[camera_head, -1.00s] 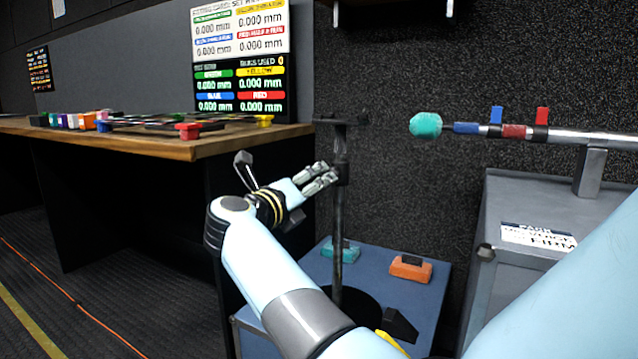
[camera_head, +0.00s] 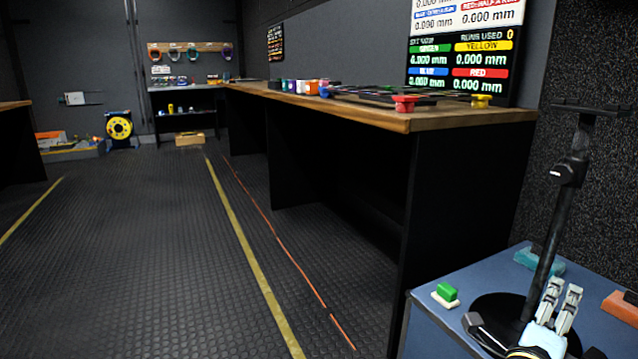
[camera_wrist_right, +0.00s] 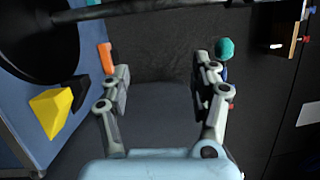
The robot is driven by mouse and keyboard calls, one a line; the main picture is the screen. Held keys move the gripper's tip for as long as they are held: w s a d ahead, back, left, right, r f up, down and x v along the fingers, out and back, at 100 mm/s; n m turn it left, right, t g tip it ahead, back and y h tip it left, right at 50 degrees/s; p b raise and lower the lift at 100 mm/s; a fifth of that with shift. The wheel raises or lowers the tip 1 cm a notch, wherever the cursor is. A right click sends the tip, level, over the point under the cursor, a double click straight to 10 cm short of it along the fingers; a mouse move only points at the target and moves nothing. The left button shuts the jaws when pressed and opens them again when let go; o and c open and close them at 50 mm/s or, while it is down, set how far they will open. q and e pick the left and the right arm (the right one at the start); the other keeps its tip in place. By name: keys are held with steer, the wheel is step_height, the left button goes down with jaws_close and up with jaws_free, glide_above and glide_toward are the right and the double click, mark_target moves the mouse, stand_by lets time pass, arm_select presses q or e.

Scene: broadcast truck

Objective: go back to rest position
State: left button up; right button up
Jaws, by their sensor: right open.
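My right gripper (camera_head: 562,302) shows at the lower right of the head view, in front of the black stand (camera_head: 548,245) on the blue cart. It is open and empty. In the right wrist view the fingers of my right gripper (camera_wrist_right: 163,85) are spread, with only dark wall and floor between them. The stand's round black base (camera_wrist_right: 40,40) shows at the upper left there. My left gripper is not in either view.
A yellow block (camera_wrist_right: 50,108) shows in the wrist view. A wooden-topped bench (camera_head: 400,122) runs along the wall. The floor (camera_head: 130,250) at left is open.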

steer(key=s+a+f+n+g+y, duration=0.1)
steer(key=s+a+f+n+y, duration=0.2)
steer(key=s+f+n+y, duration=0.35)
steer(key=s+a+f+n+y, duration=0.35)
steer(key=s+f+n, duration=0.4)
steer(key=f, duration=0.35)
steer(key=s+a+f+n+g+y, duration=0.1)
steer(key=s+a+f+n+y, duration=0.3)
steer(key=s+f+n, duration=0.4)
steer(key=s+d+f+n+g, duration=0.1)
steer(key=s+f+n+g, duration=0.35)
steer(key=s, duration=0.45)
steer(key=s+d+f+n+g, duration=0.25)
steer(key=s+f+g, duration=0.25)
steer(key=s, duration=0.5)
arm_select(q)
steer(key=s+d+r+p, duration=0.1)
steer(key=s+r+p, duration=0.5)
steer(key=p, duration=0.6)
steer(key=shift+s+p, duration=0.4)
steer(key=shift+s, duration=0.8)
arm_select(e)
steer(key=s+a+r, duration=0.2)
steer(key=s+r, duration=0.3)
steer(key=s, duration=0.3)
steer(key=shift+s+r, duration=0.2)
steer(key=shift+r, duration=0.2)
